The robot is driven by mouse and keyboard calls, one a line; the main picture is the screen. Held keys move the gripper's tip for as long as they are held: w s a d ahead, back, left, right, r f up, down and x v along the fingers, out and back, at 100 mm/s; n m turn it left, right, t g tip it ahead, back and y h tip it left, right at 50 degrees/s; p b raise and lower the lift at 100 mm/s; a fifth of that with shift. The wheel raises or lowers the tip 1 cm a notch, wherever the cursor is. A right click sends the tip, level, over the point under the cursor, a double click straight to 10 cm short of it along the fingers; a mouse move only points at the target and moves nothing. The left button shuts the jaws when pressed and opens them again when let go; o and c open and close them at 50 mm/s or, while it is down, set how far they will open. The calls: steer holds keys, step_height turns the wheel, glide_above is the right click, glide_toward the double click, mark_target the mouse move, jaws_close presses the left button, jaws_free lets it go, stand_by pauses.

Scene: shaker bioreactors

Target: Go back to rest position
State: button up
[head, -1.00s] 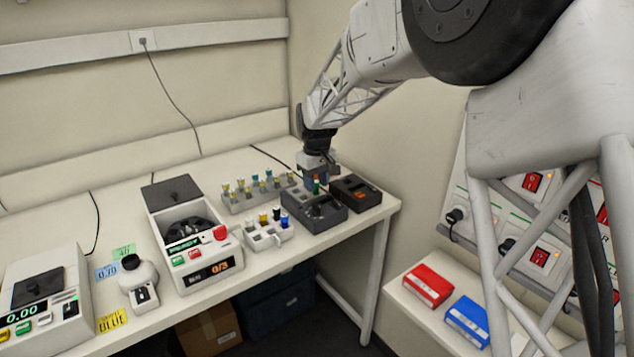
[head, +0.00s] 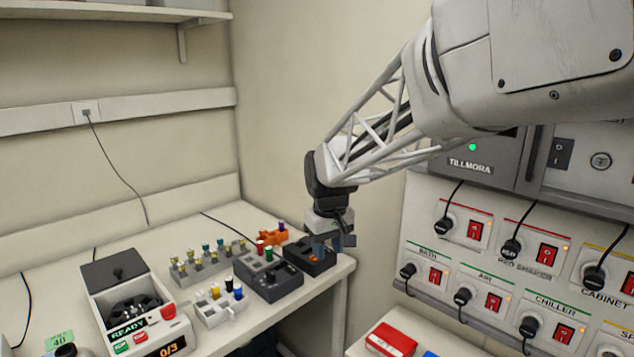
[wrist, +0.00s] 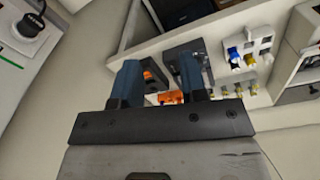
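My gripper (head: 334,246) hangs fingers-down near the right end of the table (head: 337,277), by the right end of a black block (head: 318,264) with an orange insert. In the wrist view its two blue fingers (wrist: 160,80) stand apart with nothing held between them. It is open. The arm reaches in from the upper right. The fingers partly hide the black block in the head view. A dark grey block (head: 268,288) left of it holds a red-capped and a green-capped tube (head: 268,254).
A white rack (head: 222,308) with coloured tubes, a grey rack (head: 200,272) of vials and an orange rack (head: 270,237) stand near the blocks. A centrifuge (head: 128,300) is at left. A switch panel (head: 480,265) and red box (head: 391,340) are at right.

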steer(key=s+d+m, duration=0.2)
steer(key=s+d, duration=0.3)
steer(key=s, duration=0.5)
steer(key=s+d+f+m+t, duration=0.1)
steer(key=s+d, duration=0.4)
steer(key=s, duration=0.5)
steer(key=s+d+m, duration=0.3)
steer(key=s+d, duration=0.3)
steer(key=s, duration=0.5)
steer(key=shift+f+t, duration=0.25)
steer(key=shift+t, duration=0.05)
